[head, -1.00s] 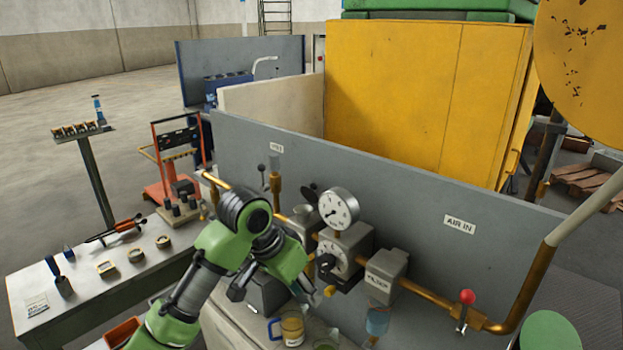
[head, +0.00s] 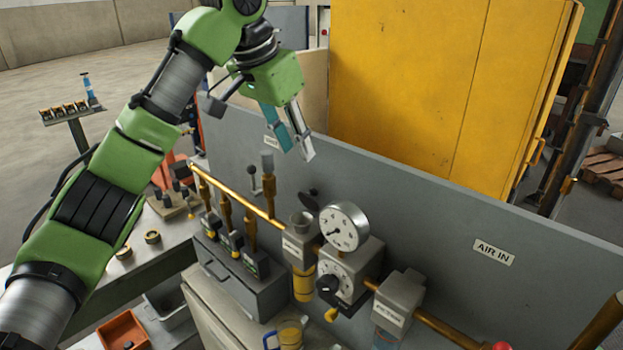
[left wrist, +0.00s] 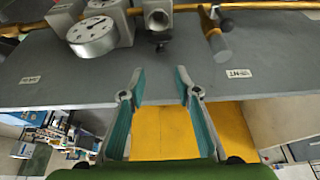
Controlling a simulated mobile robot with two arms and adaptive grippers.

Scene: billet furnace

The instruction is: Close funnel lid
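The funnel (head: 301,221) is a small grey cup on top of the lubricator block (head: 297,250), left of the round gauge. Its dark round lid (head: 309,199) stands up behind it near the grey panel, apart from the cup's mouth. The left wrist view shows the open funnel mouth (left wrist: 158,19) and the dark lid (left wrist: 161,38) at the top. My right gripper is not in view.
The pressure gauge (head: 344,227) and regulator (head: 347,275) stand close right of the funnel. A brass pipe (head: 237,191) with several hanging valves runs to its left. The grey panel (head: 420,215) rises behind.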

